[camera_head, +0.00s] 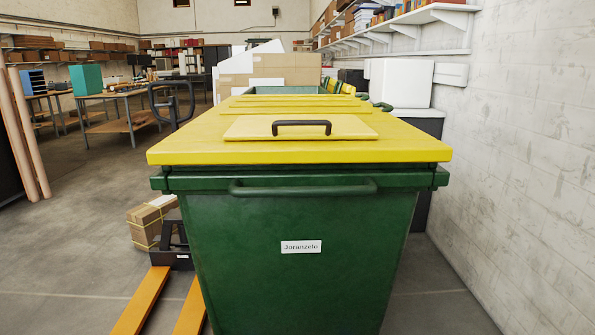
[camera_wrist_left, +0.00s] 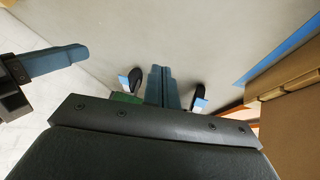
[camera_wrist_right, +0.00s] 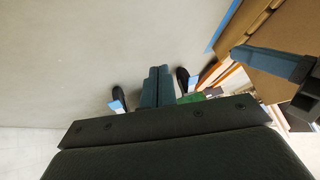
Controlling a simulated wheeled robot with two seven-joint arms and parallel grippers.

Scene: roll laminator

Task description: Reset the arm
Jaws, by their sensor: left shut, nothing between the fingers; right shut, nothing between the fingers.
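My left gripper (camera_wrist_left: 162,76) shows in the left wrist view with its two blue-grey fingers together and nothing between them. My right gripper (camera_wrist_right: 159,76) shows in the right wrist view, also with its fingers together and empty. Neither gripper shows in the head view. In each wrist view a blue-grey finger-like part of my other gripper shows at the side, at the left in the left wrist view and at the right in the right wrist view. No laminator can be made out.
A green bin (camera_head: 300,275) with a yellow lid (camera_head: 210,150) stands directly ahead. A white wall (camera_head: 530,150) runs along the right. An orange-forked pallet truck (camera_head: 140,300) and a strapped box (camera_head: 148,222) are at the left. Open floor (camera_head: 70,250) lies further left.

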